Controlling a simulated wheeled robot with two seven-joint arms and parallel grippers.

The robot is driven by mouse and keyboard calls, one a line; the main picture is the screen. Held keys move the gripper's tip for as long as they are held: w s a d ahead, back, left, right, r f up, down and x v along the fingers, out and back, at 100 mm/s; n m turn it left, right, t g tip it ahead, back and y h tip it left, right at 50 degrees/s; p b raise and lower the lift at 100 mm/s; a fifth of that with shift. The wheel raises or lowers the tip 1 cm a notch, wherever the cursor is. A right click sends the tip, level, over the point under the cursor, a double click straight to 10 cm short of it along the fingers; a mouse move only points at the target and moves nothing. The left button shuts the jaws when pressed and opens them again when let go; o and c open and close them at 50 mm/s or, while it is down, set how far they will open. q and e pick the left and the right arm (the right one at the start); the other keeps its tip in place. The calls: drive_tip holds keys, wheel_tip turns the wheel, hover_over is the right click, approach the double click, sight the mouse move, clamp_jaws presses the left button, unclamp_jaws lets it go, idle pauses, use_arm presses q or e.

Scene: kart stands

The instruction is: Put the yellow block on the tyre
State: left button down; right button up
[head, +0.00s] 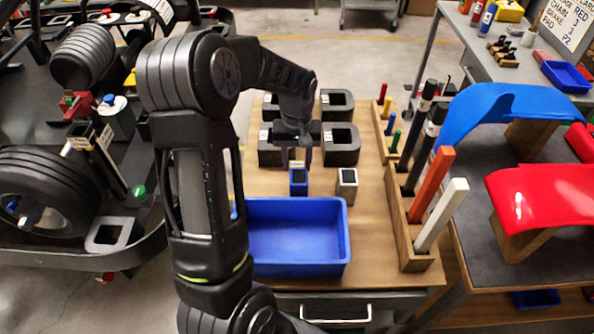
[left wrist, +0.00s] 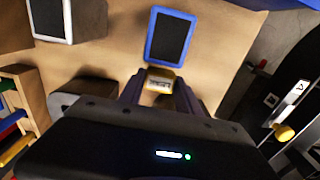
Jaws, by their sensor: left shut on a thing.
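My left gripper (head: 297,154) is low over the wooden table top, behind the blue block. In the left wrist view its two fingers (left wrist: 160,95) are shut on the yellow block (left wrist: 163,73), which has a pale labelled face. In the head view the yellow block is mostly hidden by the gripper. A large black tyre (head: 62,192) is on the kart at the left, well away from the gripper. Another black tyre (head: 84,56) is farther back on the kart. My right gripper is not in view.
A blue block (head: 298,187) and a silver block (head: 347,190) stand near the gripper; several dark blocks (head: 341,158) are behind. A blue tray (head: 300,258) is in front. Racks with coloured rods (head: 428,205) line the right edge. My left arm covers the table's left side.

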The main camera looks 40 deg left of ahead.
sight(297, 165)
use_arm(q)
wheel_tip(297, 165, down, 4)
drive_tip(key=shift+r+b, duration=0.15)
drive_tip(key=shift+b, duration=0.9)
drive_tip(key=shift+r, duration=0.15)
drive_tip(key=c, duration=0.8)
unclamp_jaws()
drive_tip(key=shift+c, duration=0.2)
wheel_tip(297, 165, up, 11)
drive_tip(key=p, duration=0.6)
drive_tip(key=shift+p, duration=0.4)
drive_tip(key=shift+r, duration=0.5)
